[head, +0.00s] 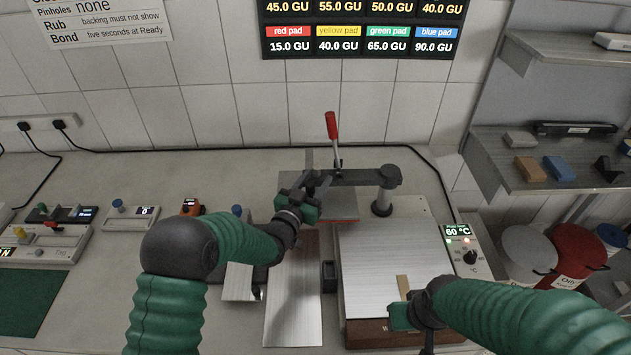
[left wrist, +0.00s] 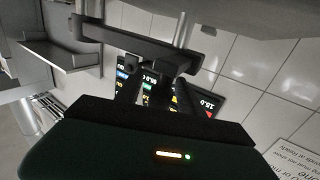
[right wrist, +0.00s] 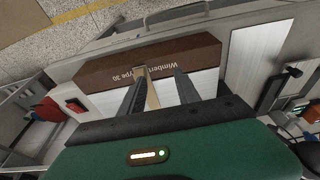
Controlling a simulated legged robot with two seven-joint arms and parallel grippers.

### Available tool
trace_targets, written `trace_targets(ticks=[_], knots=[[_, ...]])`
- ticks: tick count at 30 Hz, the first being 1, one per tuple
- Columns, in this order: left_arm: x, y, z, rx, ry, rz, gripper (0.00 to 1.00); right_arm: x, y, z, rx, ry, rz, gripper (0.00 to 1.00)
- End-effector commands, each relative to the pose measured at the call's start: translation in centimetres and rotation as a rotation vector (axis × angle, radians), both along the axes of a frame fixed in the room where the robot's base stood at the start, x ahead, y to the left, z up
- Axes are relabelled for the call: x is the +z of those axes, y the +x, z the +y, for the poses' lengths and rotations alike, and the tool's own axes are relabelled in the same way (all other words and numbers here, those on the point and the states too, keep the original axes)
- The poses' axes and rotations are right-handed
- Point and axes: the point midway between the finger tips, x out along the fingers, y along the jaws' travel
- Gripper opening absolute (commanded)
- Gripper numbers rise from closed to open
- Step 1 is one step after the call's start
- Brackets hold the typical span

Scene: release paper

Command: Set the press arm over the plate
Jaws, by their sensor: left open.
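A metal plate with a reddish edge (head: 343,208) lies below the bar, partly hidden. A larger silver plate (head: 385,250) on a brown base (right wrist: 95,76) lies nearer. My right gripper (right wrist: 158,85) is open over its front, a tan strip (right wrist: 152,92) between its fingers.
A long bare metal sheet (head: 293,310) lies left of the large plate, with a small dark block (head: 329,275) between them. Shelves (head: 560,165) overhang the back right.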

Motion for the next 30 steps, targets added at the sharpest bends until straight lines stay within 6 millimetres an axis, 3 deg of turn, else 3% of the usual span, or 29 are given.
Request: trace_targets(ticks=[7,18,30], knots=[[0.04,0.12,-0.06,0.0,0.0,0.0,0.45,0.0,0.0,0.0,0.0,0.0,0.0,0.39],[0.02,0.12,-0.04,0.0,0.0,0.0,0.0,0.0,0.0,0.0,0.0,0.0,0.0,0.39],[0.0,0.11,-0.02,0.0,0.0,0.001,0.0,0.0,0.0,0.0,0.0,0.0,0.0,0.39]])
